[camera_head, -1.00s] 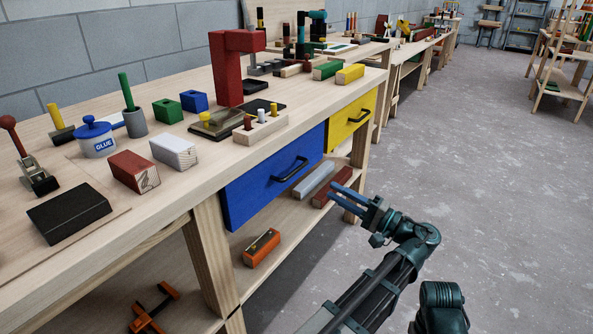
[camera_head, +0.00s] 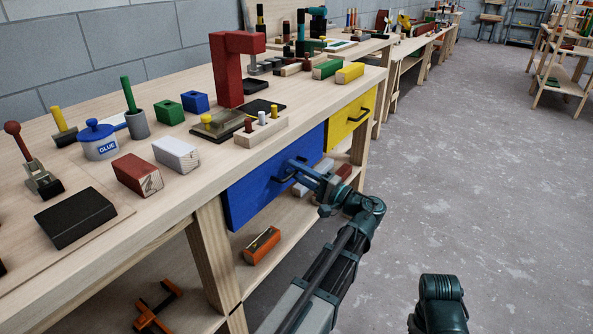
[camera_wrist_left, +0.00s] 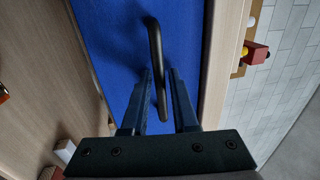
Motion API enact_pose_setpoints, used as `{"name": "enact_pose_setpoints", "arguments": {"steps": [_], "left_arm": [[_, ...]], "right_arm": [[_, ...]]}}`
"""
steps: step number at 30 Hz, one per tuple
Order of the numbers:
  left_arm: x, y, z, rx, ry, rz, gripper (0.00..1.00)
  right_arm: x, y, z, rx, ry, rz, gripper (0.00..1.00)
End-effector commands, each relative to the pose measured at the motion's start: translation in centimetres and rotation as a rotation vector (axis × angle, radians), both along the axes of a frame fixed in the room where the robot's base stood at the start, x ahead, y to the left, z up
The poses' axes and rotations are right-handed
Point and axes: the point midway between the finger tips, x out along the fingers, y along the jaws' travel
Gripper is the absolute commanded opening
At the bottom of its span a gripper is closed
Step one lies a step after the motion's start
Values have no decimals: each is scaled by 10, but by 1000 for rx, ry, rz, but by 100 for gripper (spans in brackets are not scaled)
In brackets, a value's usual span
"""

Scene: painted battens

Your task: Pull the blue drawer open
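The blue drawer (camera_head: 247,198) sits under the near bench top and looks closed, its front roughly flush with the bench. Its black bar handle (camera_head: 283,180) is partly hidden by my left gripper (camera_head: 300,172) in the head view. In the left wrist view, the handle (camera_wrist_left: 154,45) stands out from the blue drawer front (camera_wrist_left: 110,40). The left gripper's fingers (camera_wrist_left: 160,88) are apart, one on each side of the handle's lower part, with gaps showing. My right gripper is out of view.
A yellow drawer (camera_head: 352,120) is beside the blue one. Battens, a glue pot (camera_head: 98,141) and a red clamp-like stand (camera_head: 228,72) are on the bench top. An orange block (camera_head: 262,245) lies on the lower shelf. The floor in front is clear.

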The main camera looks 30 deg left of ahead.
Motion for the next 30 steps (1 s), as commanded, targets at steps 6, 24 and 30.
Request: {"name": "enact_pose_setpoints", "arguments": {"steps": [6, 24, 30], "left_arm": [[0, 0, 0, 0, 0, 0, 20], [0, 0, 0, -1, 0, 1, 0], [0, 0, 0, -1, 0, 1, 0]], "right_arm": [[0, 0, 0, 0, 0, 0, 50], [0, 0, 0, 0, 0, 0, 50], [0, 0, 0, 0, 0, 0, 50]]}}
